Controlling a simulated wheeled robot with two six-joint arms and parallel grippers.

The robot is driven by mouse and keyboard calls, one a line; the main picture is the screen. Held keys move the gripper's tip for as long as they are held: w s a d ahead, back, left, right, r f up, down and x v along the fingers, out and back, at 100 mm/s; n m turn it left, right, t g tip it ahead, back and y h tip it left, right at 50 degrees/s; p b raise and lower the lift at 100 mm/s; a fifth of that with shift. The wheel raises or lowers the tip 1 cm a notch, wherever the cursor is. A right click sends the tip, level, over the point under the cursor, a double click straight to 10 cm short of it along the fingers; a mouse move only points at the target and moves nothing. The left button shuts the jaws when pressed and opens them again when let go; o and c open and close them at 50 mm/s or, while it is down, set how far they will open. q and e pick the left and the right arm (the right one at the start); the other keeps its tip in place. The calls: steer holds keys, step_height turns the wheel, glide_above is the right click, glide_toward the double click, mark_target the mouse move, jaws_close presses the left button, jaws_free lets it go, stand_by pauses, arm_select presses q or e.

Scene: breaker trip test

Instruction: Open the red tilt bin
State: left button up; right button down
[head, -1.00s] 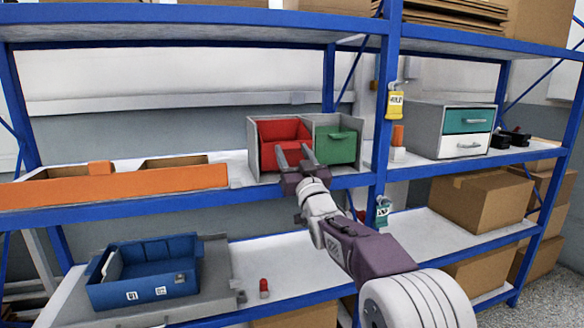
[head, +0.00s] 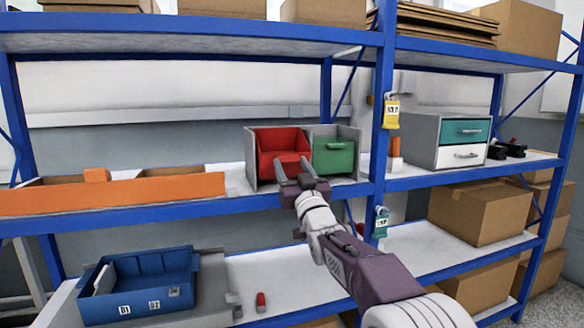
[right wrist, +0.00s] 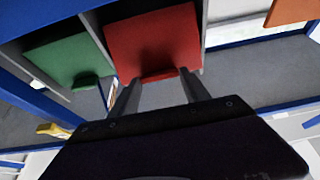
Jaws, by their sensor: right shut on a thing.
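The red tilt bin (head: 283,141) sits in the left bay of a grey two-bay housing on the middle shelf. It is tilted forward, with its inside showing over the front edge in the head view. My right gripper (head: 292,164) is at its front, shut on its handle. In the right wrist view the red front panel (right wrist: 152,40) fills the upper middle, and the fingers (right wrist: 160,86) are at the red handle along its edge. The fingers partly hide the handle. My left gripper is not in view.
A green bin (head: 333,156) sits closed in the bay to the right. A blue rack post (head: 380,120) with a yellow tag (head: 391,114) stands right of the housing. An orange-fronted tray (head: 110,193) lies left. A blue bin (head: 138,287) is on the shelf below.

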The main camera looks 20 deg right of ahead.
steer(key=c, duration=0.5)
jaws_free()
steer(key=shift+w+f, duration=0.2)
steer(key=shift+f, duration=0.15)
steer(key=shift+s+r, duration=0.1)
steer(key=shift+r, duration=0.05)
steer(key=shift+s, duration=0.15)
steer(key=b+v, duration=0.1)
steer(key=v, duration=0.8)
